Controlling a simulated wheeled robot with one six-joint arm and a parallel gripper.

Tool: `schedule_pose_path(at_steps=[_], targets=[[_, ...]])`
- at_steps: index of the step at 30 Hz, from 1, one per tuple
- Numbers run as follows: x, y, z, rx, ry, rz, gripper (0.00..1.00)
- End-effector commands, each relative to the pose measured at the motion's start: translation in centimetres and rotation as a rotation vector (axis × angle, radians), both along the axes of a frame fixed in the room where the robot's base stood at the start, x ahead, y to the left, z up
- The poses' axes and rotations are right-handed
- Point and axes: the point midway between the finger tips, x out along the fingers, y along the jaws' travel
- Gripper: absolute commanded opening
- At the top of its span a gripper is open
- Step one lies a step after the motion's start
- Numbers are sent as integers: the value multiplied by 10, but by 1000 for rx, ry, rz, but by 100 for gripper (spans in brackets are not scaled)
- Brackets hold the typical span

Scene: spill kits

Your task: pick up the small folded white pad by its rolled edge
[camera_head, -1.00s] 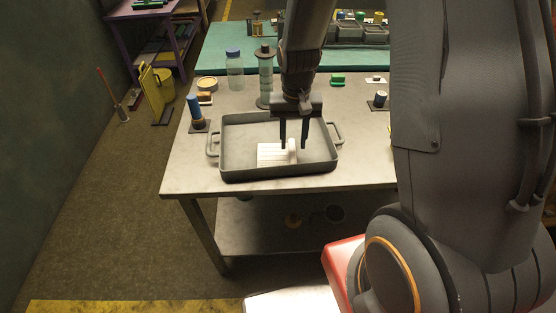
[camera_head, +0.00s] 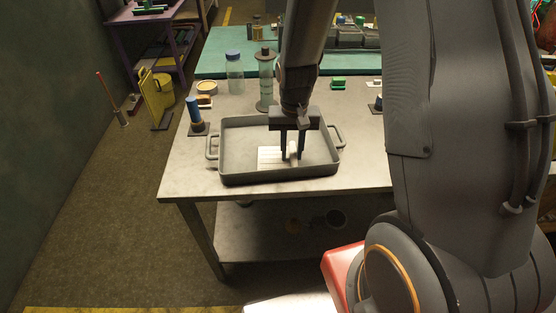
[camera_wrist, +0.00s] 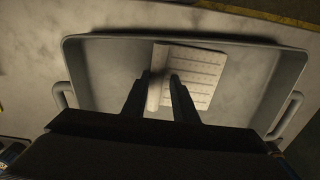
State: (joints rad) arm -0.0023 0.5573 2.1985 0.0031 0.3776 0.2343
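The small folded white pad (camera_head: 270,156) lies flat inside a grey tray (camera_head: 231,172) with two side handles, on a grey table. Its rolled edge (camera_head: 293,148) stands up along the pad's right side. My gripper (camera_head: 292,156) is down in the tray with its fingers apart, one on either side of the rolled edge. In the wrist view the pad (camera_wrist: 200,72) shows between and beyond the fingertips (camera_wrist: 158,82), with the rolled edge (camera_wrist: 155,92) between the fingers. I cannot tell whether the fingers touch the roll.
The tray walls surround my gripper. Behind the tray stand a clear bottle (camera_head: 235,72) and a taller one (camera_head: 266,80). A blue cylinder on a dark base (camera_head: 194,115) stands to the left. The table (camera_head: 185,180) is bare at the front left.

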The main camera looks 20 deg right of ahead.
Motion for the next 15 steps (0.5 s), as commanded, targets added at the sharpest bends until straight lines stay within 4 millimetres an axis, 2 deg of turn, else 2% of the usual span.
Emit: schedule_pose_path(at_steps=[1,5,14,15], targets=[[-6,-3,-7,-1,16,-1,6],[-7,-5,-7,-2,17,-3,6],[-9,-4,3,-2,20,-1,6],[-8,-3,5,-3,19,0,0]])
